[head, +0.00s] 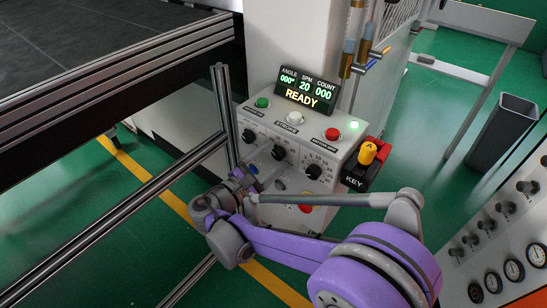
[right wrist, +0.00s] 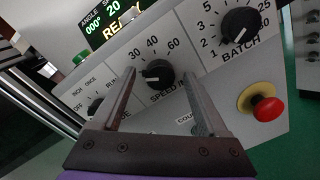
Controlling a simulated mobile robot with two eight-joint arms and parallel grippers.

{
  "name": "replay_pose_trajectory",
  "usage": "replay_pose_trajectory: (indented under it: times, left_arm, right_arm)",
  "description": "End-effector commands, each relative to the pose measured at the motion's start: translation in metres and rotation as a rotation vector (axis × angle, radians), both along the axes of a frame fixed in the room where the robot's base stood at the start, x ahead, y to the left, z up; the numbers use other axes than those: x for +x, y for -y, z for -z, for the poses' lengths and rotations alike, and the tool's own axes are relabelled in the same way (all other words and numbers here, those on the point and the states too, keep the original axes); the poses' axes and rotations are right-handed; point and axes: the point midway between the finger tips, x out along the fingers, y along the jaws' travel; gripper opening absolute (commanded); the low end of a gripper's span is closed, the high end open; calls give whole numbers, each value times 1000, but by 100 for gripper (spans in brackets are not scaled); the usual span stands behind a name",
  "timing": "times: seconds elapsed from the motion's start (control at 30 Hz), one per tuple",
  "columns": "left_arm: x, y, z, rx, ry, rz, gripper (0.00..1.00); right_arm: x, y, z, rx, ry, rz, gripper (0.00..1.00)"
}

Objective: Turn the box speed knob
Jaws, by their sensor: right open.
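The box speed knob (right wrist: 158,73) is a black round knob on the sloping grey face of the control box, in the middle of a row of three; it also shows in the head view (head: 278,152). A pale mark on it faces left in the right wrist view. My right gripper (right wrist: 162,70) is open, one finger on each side of the knob in that view. I cannot tell whether the fingers touch it. In the head view the right gripper (head: 262,167) is at the box face, just below the knob. My left gripper is not in view.
The mode knob (right wrist: 95,105) is left and the batch knob (right wrist: 240,24) right of the speed knob. A red button (right wrist: 266,108) sits below the batch knob. The display (head: 308,90) reads READY and SPM 20. A yellow key switch (head: 367,153) juts out right. Metal rails (head: 110,215) stand left.

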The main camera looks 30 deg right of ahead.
Motion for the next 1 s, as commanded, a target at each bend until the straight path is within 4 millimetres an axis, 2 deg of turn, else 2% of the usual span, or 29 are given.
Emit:
replay_pose_trajectory:
  times: [0.33, 0.37, 0.77, 1.0]
  left_arm:
    - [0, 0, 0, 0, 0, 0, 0]
    - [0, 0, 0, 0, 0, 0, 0]
    - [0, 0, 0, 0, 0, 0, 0]
    - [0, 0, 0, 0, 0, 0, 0]
  right_arm:
    - [2, 5, 0, 1, 0, -1, 77]
    - [2, 5, 0, 1, 0, -1, 73]
    - [2, 5, 0, 1, 0, -1, 1]
    - [2, 5, 0, 5, 10, 0, 0]
